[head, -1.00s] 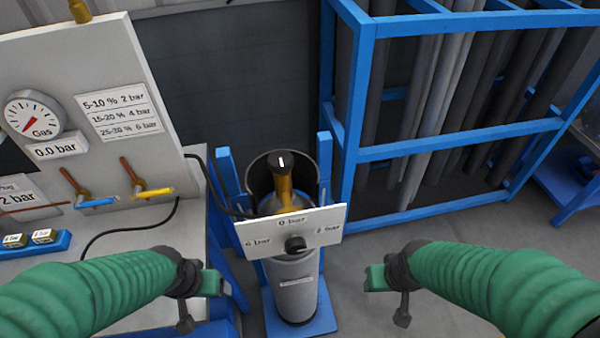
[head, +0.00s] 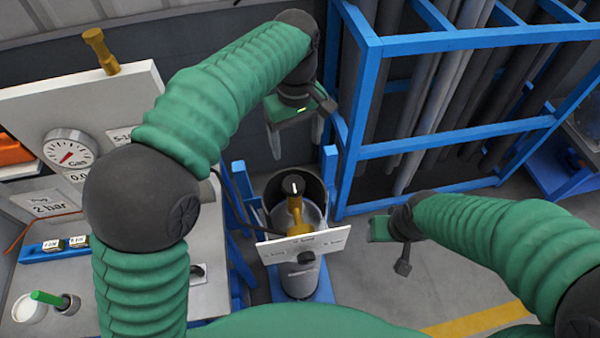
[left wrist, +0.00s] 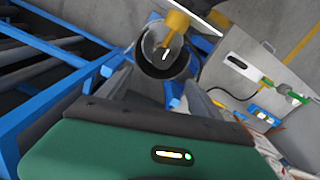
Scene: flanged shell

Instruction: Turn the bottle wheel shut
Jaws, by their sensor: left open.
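The bottle wheel (head: 294,186) is a small dark knob with a white mark, on top of a brass valve (head: 294,212) on the grey gas bottle (head: 299,279). In the left wrist view the wheel (left wrist: 165,55) shows ahead of the gripper, with the brass valve beside it. My left gripper (head: 306,137) is open and empty, raised above and behind the wheel, clear of it. My right gripper (head: 380,229) is to the right of the bottle, away from the wheel; its opening cannot be made out.
A white pressure panel (head: 328,242) with a black knob (head: 306,258) stands in front of the valve. A blue rack (head: 450,140) holds grey tubes at the right. A bench with a gas gauge (head: 68,150) is at the left, partly hidden by my left arm.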

